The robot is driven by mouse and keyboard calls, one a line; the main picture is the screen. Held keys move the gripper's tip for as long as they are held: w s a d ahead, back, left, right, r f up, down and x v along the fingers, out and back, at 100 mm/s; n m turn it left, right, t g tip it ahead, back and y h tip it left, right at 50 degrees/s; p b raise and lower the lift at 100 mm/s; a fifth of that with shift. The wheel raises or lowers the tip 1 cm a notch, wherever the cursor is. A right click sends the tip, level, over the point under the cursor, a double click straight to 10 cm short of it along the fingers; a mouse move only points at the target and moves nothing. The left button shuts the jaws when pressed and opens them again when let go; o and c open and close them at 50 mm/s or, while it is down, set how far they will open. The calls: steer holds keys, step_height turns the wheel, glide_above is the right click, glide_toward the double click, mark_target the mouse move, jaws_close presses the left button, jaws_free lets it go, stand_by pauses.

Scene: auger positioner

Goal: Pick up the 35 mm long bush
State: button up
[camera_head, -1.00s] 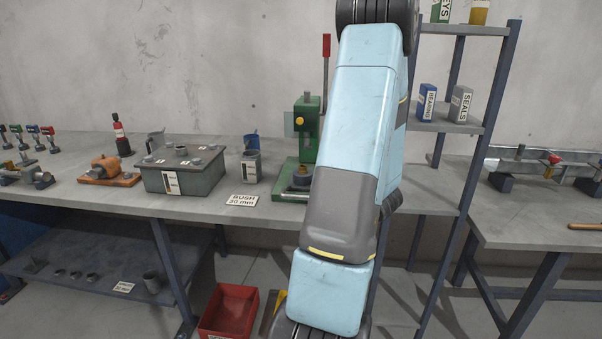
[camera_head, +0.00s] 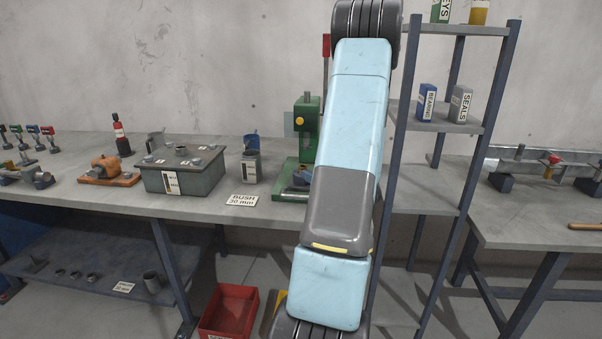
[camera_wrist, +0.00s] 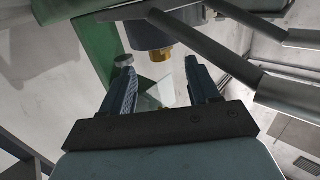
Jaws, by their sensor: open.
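In the wrist view, my gripper (camera_wrist: 158,63) is open, its two fingers apart and nothing held. A short brass-coloured bush (camera_wrist: 161,54) shows beyond the fingertips, projecting from a dark round holder (camera_wrist: 152,35). A gap seems to remain between it and the fingers. In the head view, this holder (camera_head: 297,181) sits at the foot of the green press (camera_head: 304,142), partly behind my arm. My gripper is hidden there. I cannot read which bush is 35 mm long.
A label (camera_head: 242,200) reading about "BUSH 30 mm" lies at the bench's front edge. A grey box (camera_head: 181,181) with small parts on top and a grey cup (camera_head: 251,168) stand left of the press. A shelf rack (camera_head: 467,150) rises at right. A red bin (camera_head: 229,312) is below.

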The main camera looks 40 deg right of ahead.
mark_target(305, 168)
steer(key=w, duration=0.5)
steer(key=shift+d+f, duration=0.15)
steer(key=shift+d, duration=0.05)
steer(key=shift+c, duration=0.2)
jaws_close()
